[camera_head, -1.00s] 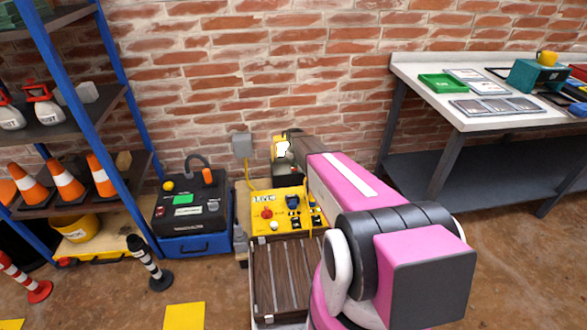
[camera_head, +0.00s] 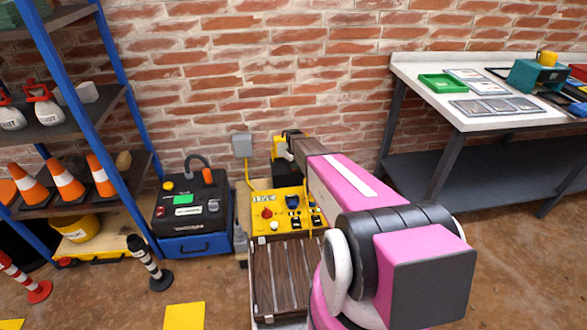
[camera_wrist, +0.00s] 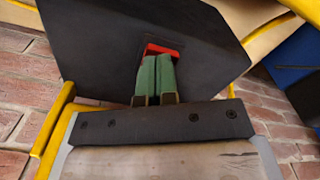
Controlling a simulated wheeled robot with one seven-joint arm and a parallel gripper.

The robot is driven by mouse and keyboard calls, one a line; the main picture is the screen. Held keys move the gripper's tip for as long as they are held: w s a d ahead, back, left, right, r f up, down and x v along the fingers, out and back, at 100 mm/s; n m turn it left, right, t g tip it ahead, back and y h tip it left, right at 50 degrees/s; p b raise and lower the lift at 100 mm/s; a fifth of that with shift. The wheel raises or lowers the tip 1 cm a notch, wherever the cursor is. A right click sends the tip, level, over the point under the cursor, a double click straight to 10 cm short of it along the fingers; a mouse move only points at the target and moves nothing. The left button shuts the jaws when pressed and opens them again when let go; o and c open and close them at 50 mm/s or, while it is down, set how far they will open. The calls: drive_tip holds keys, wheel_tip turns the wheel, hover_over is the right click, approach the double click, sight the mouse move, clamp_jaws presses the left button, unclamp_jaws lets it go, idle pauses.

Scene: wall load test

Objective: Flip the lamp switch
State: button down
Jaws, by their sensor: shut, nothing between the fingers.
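A red switch (camera_wrist: 163,49) is set in a dark recess of a black panel (camera_wrist: 105,45) in the wrist view. My gripper (camera_wrist: 156,62) is shut, its two green fingers side by side with nothing between them. The fingertips overlap the lower edge of the red switch in the picture; I cannot tell whether they touch it. In the head view, my pink arm reaches to a small black and yellow unit (camera_head: 279,146) at the brick wall. The switch and fingertips cannot be made out there.
A yellow control panel (camera_head: 264,206) with knobs stands below the arm. A black and blue case (camera_head: 190,212) is to its left, and a grey wall box (camera_head: 242,144) has a yellow cable. A shelf with cones (camera_head: 66,180) is at left, a workbench (camera_head: 440,112) at right.

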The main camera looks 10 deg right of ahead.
drive_tip(key=shift+r, duration=0.1)
drive_tip(key=shift+r, duration=3.35)
drive_tip(key=s+r+m, duration=0.2)
drive_tip(key=s+r, duration=0.3)
drive_tip(key=s, duration=0.6)
drive_tip(key=s+r+m, duration=0.2)
drive_tip(key=s+r, duration=0.4)
drive_tip(key=s, duration=0.6)
drive_tip(key=s+r+m, duration=0.2)
drive_tip(key=s+r, duration=0.3)
drive_tip(key=s, duration=0.6)
drive_tip(key=shift+s+r, duration=0.15)
drive_tip(key=shift+r, duration=0.05)
drive_tip(key=w+f+t, duration=0.1)
drive_tip(key=w+f, duration=0.2)
drive_tip(key=w, duration=0.8)
drive_tip(key=w+f+t, duration=0.1)
drive_tip(key=w+f, duration=0.2)
drive_tip(key=w, duration=0.9)
drive_tip(key=w+a+f+t, duration=0.1)
drive_tip(key=w+f, duration=0.2)
drive_tip(key=w, duration=0.9)
